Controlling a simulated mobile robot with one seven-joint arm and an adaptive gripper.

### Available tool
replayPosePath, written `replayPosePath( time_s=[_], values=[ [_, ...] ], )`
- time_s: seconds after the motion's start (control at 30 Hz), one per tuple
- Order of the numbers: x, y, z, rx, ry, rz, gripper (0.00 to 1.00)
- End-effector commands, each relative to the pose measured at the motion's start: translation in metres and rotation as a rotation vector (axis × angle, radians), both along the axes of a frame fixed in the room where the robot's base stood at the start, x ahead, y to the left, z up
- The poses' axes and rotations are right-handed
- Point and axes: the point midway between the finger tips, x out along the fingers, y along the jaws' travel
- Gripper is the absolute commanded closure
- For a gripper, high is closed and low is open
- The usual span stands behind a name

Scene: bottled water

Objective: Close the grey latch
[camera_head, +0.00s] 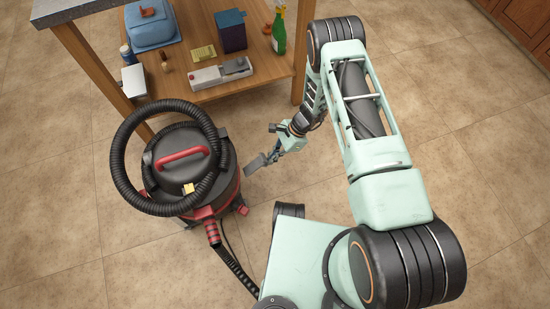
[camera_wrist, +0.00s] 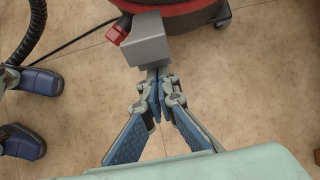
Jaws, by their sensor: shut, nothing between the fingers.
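The grey latch (camera_wrist: 148,42) is a blocky grey piece at the side of the red and black vacuum cleaner (camera_wrist: 195,10) in the wrist view. It stands out from the vacuum's body, and a small red part (camera_wrist: 118,30) is beside it. In the head view the latch (camera_head: 255,165) shows small and grey at the right of the vacuum (camera_head: 185,160). My gripper (camera_wrist: 157,76) is shut and empty, with its fingertips right at the latch's near edge. I cannot tell whether they touch it. My gripper (camera_head: 274,153) also shows small in the head view.
A black hose (camera_head: 122,165) loops over the vacuum and a cord trails on the floor. A wooden shelf unit (camera_head: 180,92) with a green bottle (camera_head: 279,33), a blue container (camera_head: 152,24) and other items stands behind. The tiled floor (camera_head: 470,130) at the right is clear.

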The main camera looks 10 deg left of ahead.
Motion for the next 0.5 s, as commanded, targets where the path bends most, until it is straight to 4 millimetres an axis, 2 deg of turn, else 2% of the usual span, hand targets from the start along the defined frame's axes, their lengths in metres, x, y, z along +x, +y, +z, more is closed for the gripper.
replayPosePath(
  time_s=[0.5],
  values=[
    [-0.0009, 0.0010, 0.0054, -0.022, -0.014, 0.001, 1.00]
  ],
)
